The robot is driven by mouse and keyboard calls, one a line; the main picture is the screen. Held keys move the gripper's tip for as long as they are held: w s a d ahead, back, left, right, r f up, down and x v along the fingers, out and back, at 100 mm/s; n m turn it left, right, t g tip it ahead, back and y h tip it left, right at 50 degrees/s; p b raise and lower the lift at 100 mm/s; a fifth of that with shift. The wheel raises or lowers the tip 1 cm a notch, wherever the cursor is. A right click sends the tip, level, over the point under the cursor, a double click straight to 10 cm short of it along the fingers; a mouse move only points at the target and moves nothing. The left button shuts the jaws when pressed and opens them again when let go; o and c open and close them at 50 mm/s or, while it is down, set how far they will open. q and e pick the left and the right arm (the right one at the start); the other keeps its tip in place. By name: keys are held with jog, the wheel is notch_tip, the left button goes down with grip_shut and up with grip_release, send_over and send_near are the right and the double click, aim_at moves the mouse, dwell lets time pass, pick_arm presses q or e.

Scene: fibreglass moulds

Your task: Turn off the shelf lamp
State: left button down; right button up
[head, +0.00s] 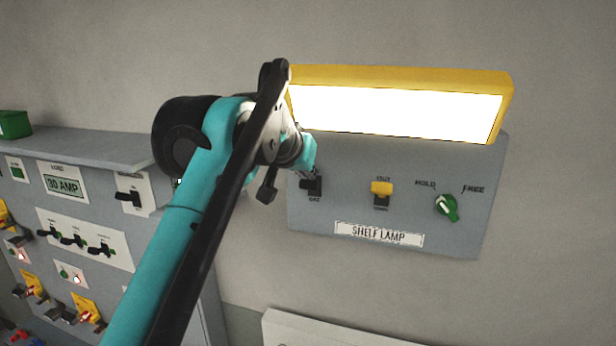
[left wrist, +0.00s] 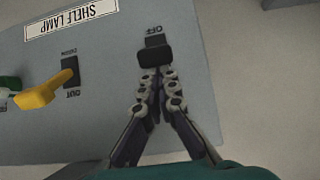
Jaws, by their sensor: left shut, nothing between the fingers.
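The shelf lamp (head: 395,112) is a long bar with a yellow housing, and its face glows bright white. Below it a grey panel (head: 340,212) carries a SHELF LAMP label (head: 379,234). A black switch (head: 311,187) sits at the panel's left, with an OFF marking below it in the head view. The same black switch shows in the left wrist view (left wrist: 155,54). My left gripper (head: 308,171) is shut and empty, its fingertips (left wrist: 157,76) right at the black switch. I cannot tell whether they touch it. My right gripper is in neither view.
The panel also holds a yellow switch (head: 381,188) marked OUT and a green knob (head: 446,207) between HOLD and FREE. A grey console (head: 150,240) with several switches stands at the left, a green object (head: 14,124) on top. Bare wall lies right of the panel.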

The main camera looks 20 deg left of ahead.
aim_at(307, 189)
pick_arm(q)
jog(key=s+f+t+b, duration=0.1)
jog(key=t+b, duration=0.1)
jog(key=b, duration=0.1)
jog(key=s+f+t+b, duration=0.1)
jog(key=f+t+b, duration=0.1)
jog(key=b, duration=0.1)
jog(key=shift+s+f+t, duration=0.1)
jog(key=shift+f+t, duration=0.05)
jog(key=shift+t, duration=0.25)
jog(key=shift+s+f, duration=0.1)
jog(key=shift+f, duration=0.45)
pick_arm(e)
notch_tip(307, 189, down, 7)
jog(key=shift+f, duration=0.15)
pick_arm(q)
jog(key=shift+f, duration=0.15)
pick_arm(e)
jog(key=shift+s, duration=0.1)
